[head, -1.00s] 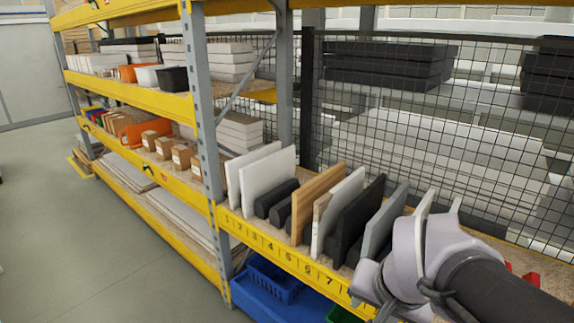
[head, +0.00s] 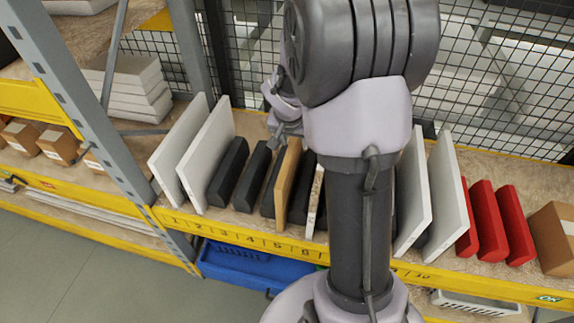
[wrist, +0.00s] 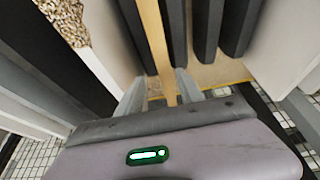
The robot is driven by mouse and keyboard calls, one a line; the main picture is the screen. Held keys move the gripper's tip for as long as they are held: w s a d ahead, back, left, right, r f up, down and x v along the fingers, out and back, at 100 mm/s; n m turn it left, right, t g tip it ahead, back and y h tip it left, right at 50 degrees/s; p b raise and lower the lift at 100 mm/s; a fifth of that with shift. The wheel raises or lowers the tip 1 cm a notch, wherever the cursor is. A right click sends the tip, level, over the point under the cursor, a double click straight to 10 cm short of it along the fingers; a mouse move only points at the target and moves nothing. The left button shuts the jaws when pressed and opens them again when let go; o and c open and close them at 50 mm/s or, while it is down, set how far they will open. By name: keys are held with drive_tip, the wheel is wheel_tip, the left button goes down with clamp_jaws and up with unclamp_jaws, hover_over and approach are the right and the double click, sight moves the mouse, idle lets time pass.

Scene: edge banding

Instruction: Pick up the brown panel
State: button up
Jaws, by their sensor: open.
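The brown panel (head: 287,184) stands upright on the shelf, between dark rounded blocks and a speckled-edge white panel (head: 316,203). My gripper (head: 283,137) is over the top of the brown panel, partly covered by my own arm. In the wrist view the brown panel (wrist: 155,42) shows as a narrow strip running between the two fingers of my gripper (wrist: 160,82). The fingers are apart, with a gap on each side of the panel. I cannot tell how deep the panel sits between them.
White panels (head: 208,152) stand at the left, and more white panels (head: 413,195) right of my arm. Dark blocks (head: 229,172) stand close beside the brown panel. Red blocks (head: 489,222) and a cardboard box (head: 553,234) are farther right. Wire mesh (head: 480,100) closes the back.

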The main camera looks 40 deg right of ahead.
sight(292, 169)
drive_tip(key=x, duration=0.2)
drive_tip(key=b+x, duration=0.1)
drive_tip(key=x, duration=0.2)
drive_tip(key=w+x, duration=0.1)
drive_tip(key=x, duration=0.2)
drive_tip(key=shift+a+f+b, duration=0.1)
drive_tip(key=shift+a+b, duration=0.05)
drive_tip(key=shift+b, duration=0.15)
clamp_jaws()
idle(0.8)
